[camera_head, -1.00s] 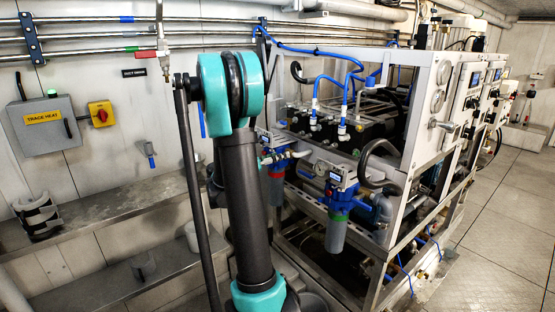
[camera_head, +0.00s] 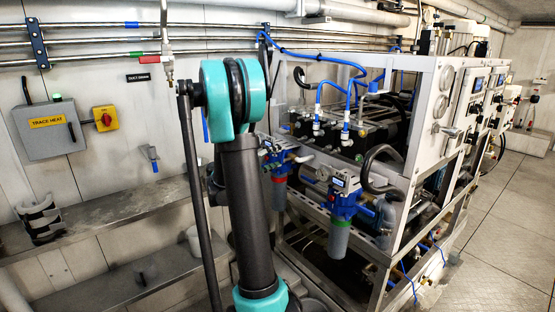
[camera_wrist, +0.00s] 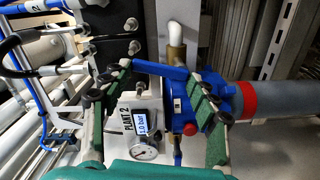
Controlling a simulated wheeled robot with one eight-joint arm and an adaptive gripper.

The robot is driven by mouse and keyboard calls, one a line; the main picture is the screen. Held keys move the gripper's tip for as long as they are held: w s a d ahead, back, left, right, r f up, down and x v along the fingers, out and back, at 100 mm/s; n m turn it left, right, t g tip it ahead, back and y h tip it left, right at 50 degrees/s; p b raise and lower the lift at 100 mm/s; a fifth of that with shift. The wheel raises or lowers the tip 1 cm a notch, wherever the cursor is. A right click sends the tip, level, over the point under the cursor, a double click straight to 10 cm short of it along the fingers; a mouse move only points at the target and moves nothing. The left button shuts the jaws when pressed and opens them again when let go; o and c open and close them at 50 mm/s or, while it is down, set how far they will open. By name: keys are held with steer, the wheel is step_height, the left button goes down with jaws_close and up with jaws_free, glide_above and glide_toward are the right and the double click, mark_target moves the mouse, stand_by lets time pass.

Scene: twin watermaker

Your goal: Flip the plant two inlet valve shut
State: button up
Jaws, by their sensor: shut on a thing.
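In the wrist view, a blue lever (camera_wrist: 160,69) lies across the picture beside a brass fitting. My gripper (camera_wrist: 161,74) has its two green fingers at either end of the lever and is shut on it. Below are the "PLANT 2" label (camera_wrist: 127,121), a small display and a round gauge (camera_wrist: 144,147). A blue filter head (camera_wrist: 204,103) with a red button stands right of the lever.
A second blue-headed filter (camera_head: 341,208) stands nearer on the rack frame (camera_head: 388,262). Blue hoses (camera_head: 318,92) rise above the rack. A steel shelf (camera_head: 110,208) runs along the left wall under the trace heat box (camera_head: 48,127). Open floor (camera_head: 495,240) lies at right.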

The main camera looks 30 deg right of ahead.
steer(key=shift+w+n, duration=0.2)
steer(key=shift+n, duration=0.55)
steer(key=shift+w+n, duration=0.2)
steer(key=shift+n, duration=0.55)
steer(key=o, duration=1.1)
steer(key=shift+a, duration=0.15)
steer(key=a, duration=0.7)
steer(key=s+a, duration=0.1)
steer(key=a, duration=0.3)
steer(key=shift+a, duration=0.35)
